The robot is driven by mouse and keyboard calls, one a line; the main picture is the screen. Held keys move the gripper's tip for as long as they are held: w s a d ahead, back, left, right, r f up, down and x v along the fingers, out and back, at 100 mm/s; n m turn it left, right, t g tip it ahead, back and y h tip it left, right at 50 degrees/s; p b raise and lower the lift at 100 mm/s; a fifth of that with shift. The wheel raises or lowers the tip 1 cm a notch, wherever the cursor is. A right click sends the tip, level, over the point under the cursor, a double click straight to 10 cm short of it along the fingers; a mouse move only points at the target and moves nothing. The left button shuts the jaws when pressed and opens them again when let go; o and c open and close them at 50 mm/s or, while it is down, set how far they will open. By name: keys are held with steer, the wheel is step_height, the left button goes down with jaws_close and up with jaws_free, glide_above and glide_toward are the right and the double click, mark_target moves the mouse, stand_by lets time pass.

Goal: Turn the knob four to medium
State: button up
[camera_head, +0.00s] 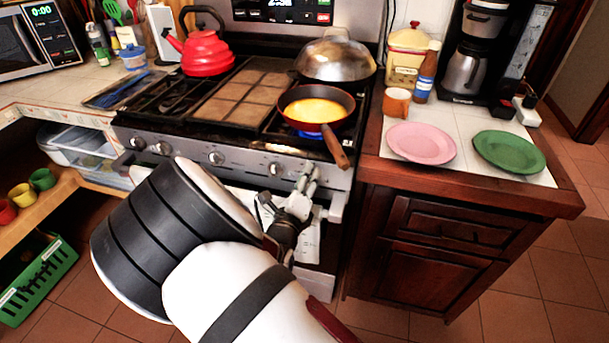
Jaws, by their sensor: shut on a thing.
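The stove (190,140) has a row of silver knobs along its front panel. Knobs show at the far left (137,143), beside it (160,148), in the middle (216,158) and just left of my gripper (275,168). No numbers can be read on them. My gripper (309,177) is at the right end of this panel, with its fingers shut on a knob that they hide. The angle of that knob cannot be seen. A blue flame (305,134) burns under the frying pan (328,97) at the front right burner.
The pan's wooden handle (336,146) juts out over the front edge, just above my gripper. A lidded wok (336,58) and a red kettle (205,52) stand on the stove. Pink (421,142) and green (509,151) plates lie on the right counter.

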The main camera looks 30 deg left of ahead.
steer(key=shift+s+a+f+n+p, duration=0.1)
steer(key=shift+f+n+p, duration=0.15)
steer(key=shift+n+p, duration=0.9)
steer(key=shift+a+f+n+p, duration=0.1)
steer(key=shift+f+n, duration=0.1)
steer(key=shift+n, duration=1.85)
steer(key=shift+d, duration=0.1)
steer(key=o, duration=1.1)
steer(key=v, duration=0.7)
steer(key=shift+s, duration=0.25)
